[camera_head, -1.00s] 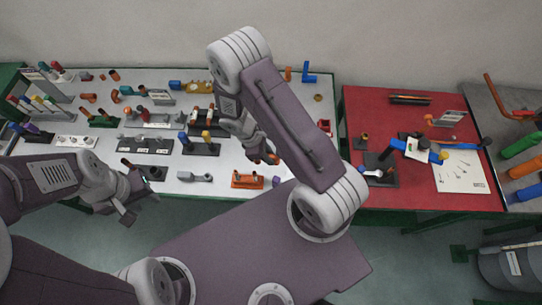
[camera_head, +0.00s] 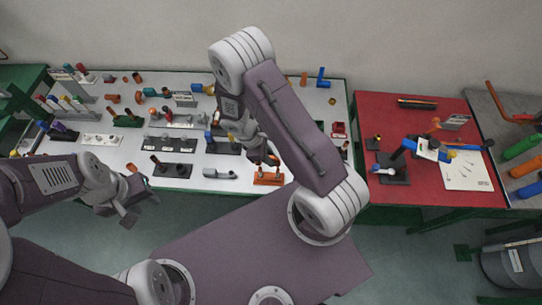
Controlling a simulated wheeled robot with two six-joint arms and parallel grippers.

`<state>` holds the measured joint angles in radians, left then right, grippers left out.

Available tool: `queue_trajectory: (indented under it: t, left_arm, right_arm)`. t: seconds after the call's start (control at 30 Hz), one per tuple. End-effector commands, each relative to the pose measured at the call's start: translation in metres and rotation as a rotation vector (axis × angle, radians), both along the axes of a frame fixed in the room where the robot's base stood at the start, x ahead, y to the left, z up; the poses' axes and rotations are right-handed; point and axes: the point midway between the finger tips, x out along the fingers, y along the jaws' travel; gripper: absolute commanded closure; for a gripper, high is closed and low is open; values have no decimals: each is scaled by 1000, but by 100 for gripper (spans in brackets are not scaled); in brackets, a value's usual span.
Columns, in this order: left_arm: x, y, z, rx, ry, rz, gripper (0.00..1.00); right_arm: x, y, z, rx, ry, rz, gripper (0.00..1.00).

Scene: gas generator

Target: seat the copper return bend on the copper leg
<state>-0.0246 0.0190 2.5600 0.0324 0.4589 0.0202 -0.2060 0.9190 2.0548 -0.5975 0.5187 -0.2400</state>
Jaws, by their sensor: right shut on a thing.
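My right gripper (camera_head: 268,160) reaches down over the front of the white table. It is shut on a small copper-coloured piece (camera_head: 275,160), apparently the return bend, whose shape is mostly hidden by the fingers. An orange block (camera_head: 269,179) lies just below the gripper in the picture; whether the piece touches it I cannot tell. A dark block (camera_head: 174,171) to the left bears a short copper-coloured upright (camera_head: 155,159), which may be the copper leg. My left gripper (camera_head: 140,205) hangs off the table's front edge at the left, its fingers apart and empty.
A grey part (camera_head: 219,174) lies between the dark and orange blocks. Several racks and small fittings fill the white table (camera_head: 120,162) behind. A red table (camera_head: 388,118) with a blue-handled fixture (camera_head: 404,152) stands to the right.

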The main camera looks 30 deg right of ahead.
Motion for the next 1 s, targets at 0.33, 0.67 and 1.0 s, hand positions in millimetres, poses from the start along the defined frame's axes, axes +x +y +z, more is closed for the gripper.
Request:
queue_trajectory:
  t: [0.33, 0.67, 1.0]
  left_arm:
    - [0, 0, -37, 0, 0, 0, 65]
    - [0, 0, -37, 0, 0, 0, 65]
    - [0, 0, -38, 0, 0, 0, 65]
  right_arm:
    - [0, 0, -42, 0, 1, 0, 100]
    - [0, 0, -43, 0, 0, -1, 100]
    - [0, 0, -43, 0, 0, 0, 100]
